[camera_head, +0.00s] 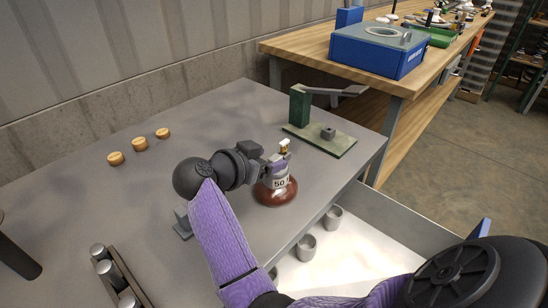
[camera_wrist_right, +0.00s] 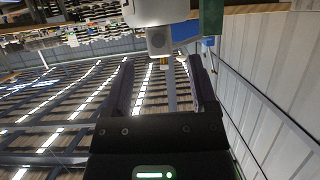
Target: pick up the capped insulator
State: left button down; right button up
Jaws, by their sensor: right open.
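The capped insulator (camera_head: 275,195) stands upright on the grey table near its right edge. It has a glossy brown base, a pale band marked "50" and a small light-and-brass top. My right gripper (camera_head: 281,163) is at its upper part, coming from the left and hiding some of it. In the right wrist view the open fingers (camera_wrist_right: 162,72) point at a white body with a grey block (camera_wrist_right: 160,40), likely the insulator's upper part. That block lies between the fingertip lines, near the tips. I cannot tell whether either finger touches it. My left gripper is not in view.
A green stand (camera_head: 299,106) with a grey arm is just behind the insulator. Several wooden discs (camera_head: 140,144) lie at the back left, and a rack of metal cylinders (camera_head: 112,272) at the front left. An open drawer with grey cups (camera_head: 306,247) is below the right edge.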

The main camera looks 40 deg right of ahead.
aim_at(281, 156)
jog(key=b+x, duration=0.1)
jog(key=x, duration=0.1)
jog(key=f+b+x, duration=0.1)
jog(key=b+x, duration=0.1)
jog(key=x, duration=0.1)
jog(key=shift+w+a, duration=0.1)
jog(key=shift+a, duration=0.1)
jog(key=shift+d, duration=0.3)
jog(key=shift+r, duration=0.1)
jog(key=c, duration=0.7)
grip_shut()
